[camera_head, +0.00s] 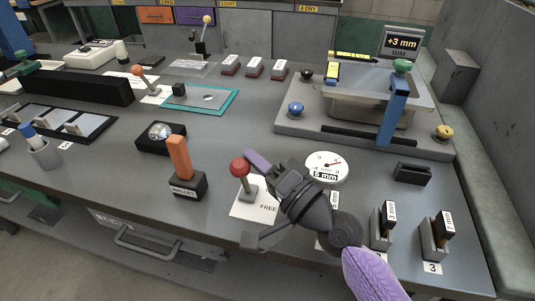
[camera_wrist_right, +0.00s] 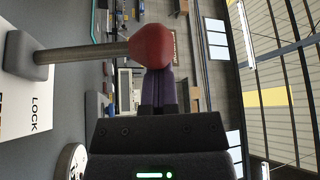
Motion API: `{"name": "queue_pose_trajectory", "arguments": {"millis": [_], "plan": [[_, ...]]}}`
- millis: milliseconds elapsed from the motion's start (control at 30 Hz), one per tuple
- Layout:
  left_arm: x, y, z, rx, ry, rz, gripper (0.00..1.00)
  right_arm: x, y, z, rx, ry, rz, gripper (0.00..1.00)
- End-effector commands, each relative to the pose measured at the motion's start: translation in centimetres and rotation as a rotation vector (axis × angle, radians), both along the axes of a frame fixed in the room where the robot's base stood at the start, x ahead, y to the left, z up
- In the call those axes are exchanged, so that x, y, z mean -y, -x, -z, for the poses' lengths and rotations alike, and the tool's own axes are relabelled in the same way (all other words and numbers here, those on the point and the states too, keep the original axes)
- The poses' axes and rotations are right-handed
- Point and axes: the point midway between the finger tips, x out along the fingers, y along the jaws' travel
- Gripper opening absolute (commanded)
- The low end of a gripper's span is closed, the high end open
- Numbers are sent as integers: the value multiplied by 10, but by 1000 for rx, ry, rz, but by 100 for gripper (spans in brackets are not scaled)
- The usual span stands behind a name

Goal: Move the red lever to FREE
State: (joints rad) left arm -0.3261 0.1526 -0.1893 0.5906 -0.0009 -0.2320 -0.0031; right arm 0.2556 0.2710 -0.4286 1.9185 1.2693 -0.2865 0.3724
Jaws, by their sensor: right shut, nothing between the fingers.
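The red lever has a red ball knob (camera_head: 240,167) on a grey shaft rising from a small grey base. In the head view it leans slightly left. Its white card (camera_head: 243,209) reads FREE at the front right. The wrist view shows the red knob (camera_wrist_right: 152,46) in front of my fingers, and LOCK on the card (camera_wrist_right: 32,112). My right gripper (camera_head: 257,160) is shut and empty, with its purple fingertips just right of the knob. The fingers also show in the wrist view (camera_wrist_right: 159,85). I cannot tell whether they touch the knob. My left gripper is not in view.
An orange-handled mallet (camera_head: 179,160) stands in a dark holder left of the lever. A round white dial (camera_head: 326,165) is right of my gripper. Dark slotted holders (camera_head: 433,240) stand at the front right. Behind is a raised grey rim station (camera_head: 300,122). Bench space behind the lever is clear.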

Motion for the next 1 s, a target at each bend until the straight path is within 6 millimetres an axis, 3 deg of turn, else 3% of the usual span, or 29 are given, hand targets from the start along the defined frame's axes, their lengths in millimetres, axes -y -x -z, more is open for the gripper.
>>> {"name": "queue_pose_trajectory", "arguments": {"millis": [33,300,633,1000], "plan": [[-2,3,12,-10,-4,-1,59,-1,2,9,39,18,-2,0],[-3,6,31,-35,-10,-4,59,-4,12,5,126,42,-1,0],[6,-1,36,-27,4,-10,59,-5,14,2,153,50,0,0],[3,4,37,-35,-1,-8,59,-5,14,4,152,50,0,0]]}}
